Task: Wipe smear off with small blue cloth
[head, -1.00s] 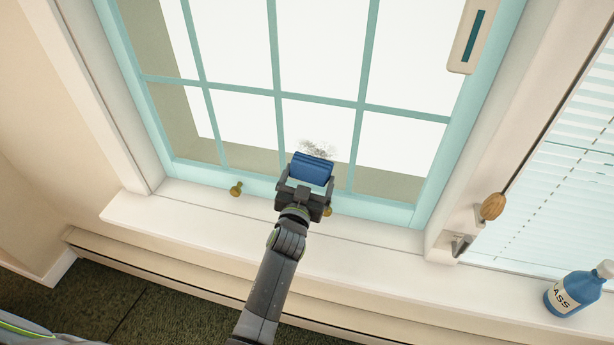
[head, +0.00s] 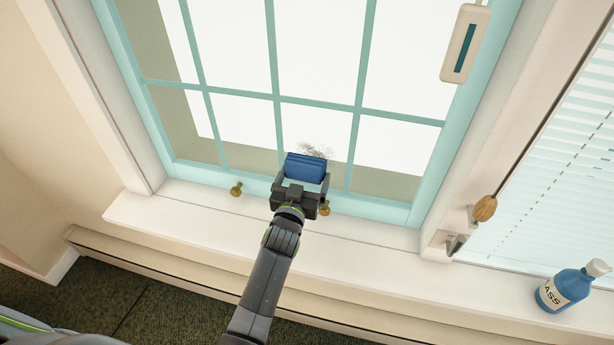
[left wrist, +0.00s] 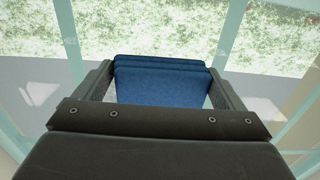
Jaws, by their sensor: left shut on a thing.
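The small blue cloth (head: 305,168) is folded and held between the fingers of my left gripper (head: 302,182), which is shut on it. It also shows in the left wrist view (left wrist: 162,82) between both fingers. The smear (head: 316,150) is a grey, speckled patch on the lower middle window pane, just above the cloth in the head view. The cloth overlaps or borders its lower edge; I cannot tell whether it touches the glass. In the left wrist view I cannot make out the smear. My right gripper is not in view.
The teal window frame (head: 383,209) has thin bars between panes. Brass knobs (head: 236,189) stand at its bottom. A blue bottle (head: 566,291) stands on the white sill (head: 380,246) at right. A pale hanging tag (head: 465,44) is at upper right, and a wooden-handled latch (head: 484,208) is below it.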

